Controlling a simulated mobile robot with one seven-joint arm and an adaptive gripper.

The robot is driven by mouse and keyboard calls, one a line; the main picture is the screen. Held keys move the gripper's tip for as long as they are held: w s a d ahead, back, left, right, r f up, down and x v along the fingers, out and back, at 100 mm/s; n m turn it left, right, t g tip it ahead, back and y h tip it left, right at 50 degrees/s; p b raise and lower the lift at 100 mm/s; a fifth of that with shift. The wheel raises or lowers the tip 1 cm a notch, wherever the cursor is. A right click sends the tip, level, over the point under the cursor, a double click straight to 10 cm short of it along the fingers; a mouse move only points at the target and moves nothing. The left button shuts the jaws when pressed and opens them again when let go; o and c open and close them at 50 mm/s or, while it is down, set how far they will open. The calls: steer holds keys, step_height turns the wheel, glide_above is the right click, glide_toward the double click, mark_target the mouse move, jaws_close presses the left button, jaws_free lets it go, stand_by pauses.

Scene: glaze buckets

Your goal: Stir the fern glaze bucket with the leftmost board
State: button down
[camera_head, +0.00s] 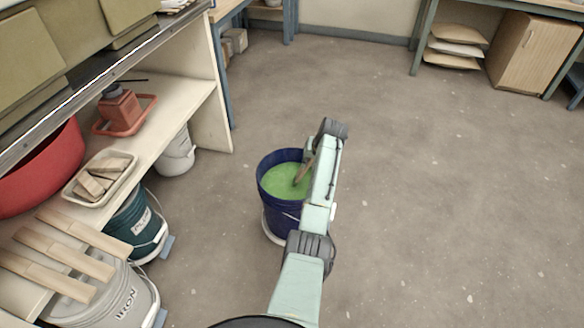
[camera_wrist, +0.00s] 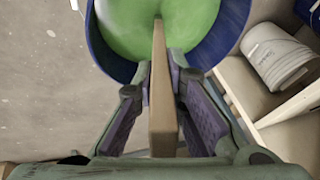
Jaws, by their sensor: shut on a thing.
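A dark blue bucket (camera_head: 281,214) of bright green glaze (camera_head: 281,181) stands on the floor in the middle of the head view. In the wrist view the same bucket (camera_wrist: 223,42) and glaze (camera_wrist: 128,27) fill the top. My gripper (camera_wrist: 162,95) is shut on a wooden board (camera_wrist: 161,88), with its purple pads on either side of it. In the head view the board (camera_head: 302,171) slants down into the glaze, its lower end hidden in it. My arm hides the bucket's right side and the gripper's fingers. The bucket's label does not show.
A dark teal bucket (camera_head: 135,225) and a white bucket (camera_head: 176,155) stand by the shelf (camera_head: 185,92). A tray of wood blocks (camera_head: 100,177) sits on it. The floor to the right is clear.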

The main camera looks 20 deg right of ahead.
steer(key=s+r+p, duration=0.1)
steer(key=p, duration=0.1)
steer(key=s+a+r+p, duration=0.1)
steer(key=r+p, duration=0.1)
steer(key=p, duration=0.1)
steer(key=shift+s+r, duration=0.1)
steer(key=shift+s, duration=0.15)
steer(key=v, duration=1.7)
steer(key=shift+w+r+p, duration=0.2)
steer(key=shift+r+p, duration=0.1)
steer(key=shift+r, duration=0.25)
steer(key=shift+d+r, duration=0.1)
steer(key=shift+d, duration=0.05)
stand_by(0.4)
steer(key=shift+r, duration=2.4)
